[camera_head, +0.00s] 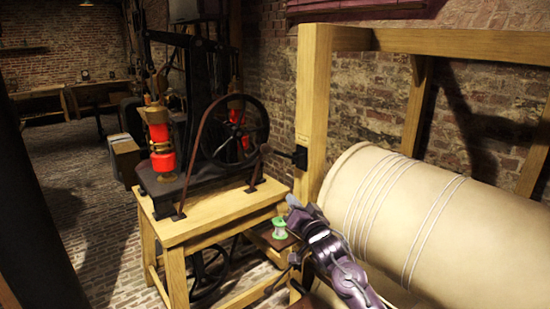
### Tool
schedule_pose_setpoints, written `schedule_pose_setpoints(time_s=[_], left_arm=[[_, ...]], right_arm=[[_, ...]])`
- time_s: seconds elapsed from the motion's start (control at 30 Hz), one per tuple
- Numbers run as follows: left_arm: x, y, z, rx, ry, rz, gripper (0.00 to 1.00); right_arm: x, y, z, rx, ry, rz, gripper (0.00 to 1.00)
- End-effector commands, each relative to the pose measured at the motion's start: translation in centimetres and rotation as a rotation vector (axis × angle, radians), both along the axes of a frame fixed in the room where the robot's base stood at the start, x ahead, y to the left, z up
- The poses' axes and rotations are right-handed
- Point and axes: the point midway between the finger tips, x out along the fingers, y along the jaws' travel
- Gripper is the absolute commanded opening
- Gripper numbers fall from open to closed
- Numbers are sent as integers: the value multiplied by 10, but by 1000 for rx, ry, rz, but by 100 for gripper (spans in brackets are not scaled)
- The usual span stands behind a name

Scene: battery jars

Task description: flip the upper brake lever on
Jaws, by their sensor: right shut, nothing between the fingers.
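A dark lever (280,153) with a rounded end sticks out to the left from a black box (299,157) on the upright wooden post; I take it for the upper brake lever. A second dark lever (280,281) shows lower down, beside the small shelf. My right gripper (292,203) is shut and empty. In the picture it is below the upper lever and apart from it, in front of the post's lower part. My left gripper is not in view.
A large cream roller (430,220) wound with cord lies right of my right arm. A green spool (279,228) sits on a small dark shelf (268,238). A wooden stand (215,213) carries a machine with a black wheel (233,130) and red jars (162,145).

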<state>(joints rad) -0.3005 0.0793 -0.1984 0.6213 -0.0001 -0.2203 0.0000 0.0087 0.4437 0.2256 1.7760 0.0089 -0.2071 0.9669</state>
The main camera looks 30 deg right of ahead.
Motion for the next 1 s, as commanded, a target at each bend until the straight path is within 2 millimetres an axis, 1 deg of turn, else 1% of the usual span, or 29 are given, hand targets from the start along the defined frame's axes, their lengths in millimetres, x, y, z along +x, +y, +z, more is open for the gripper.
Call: schedule_pose_setpoints(time_s=[0.03, 0.1, 0.2, 0.3, 0.43, 0.77, 0.87, 1.0], left_arm=[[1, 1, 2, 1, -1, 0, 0], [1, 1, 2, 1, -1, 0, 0], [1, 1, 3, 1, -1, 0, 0], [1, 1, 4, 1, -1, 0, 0], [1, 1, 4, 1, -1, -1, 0], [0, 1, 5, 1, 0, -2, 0], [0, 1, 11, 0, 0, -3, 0], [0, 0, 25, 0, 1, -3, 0]], right_arm=[[-4, 2, 38, 6, -68, 10, 0], [-10, 4, 78, 19, -142, 23, 0], [-20, 8, 118, 33, -218, 39, 0], [-26, 10, 140, 40, -260, 51, 0], [-29, 12, 149, 44, -278, 56, 0], [-26, 11, 149, 43, -276, 56, 0], [-19, 9, 154, 43, -276, 54, 0], [3, 5, 166, 43, -276, 55, 0]])
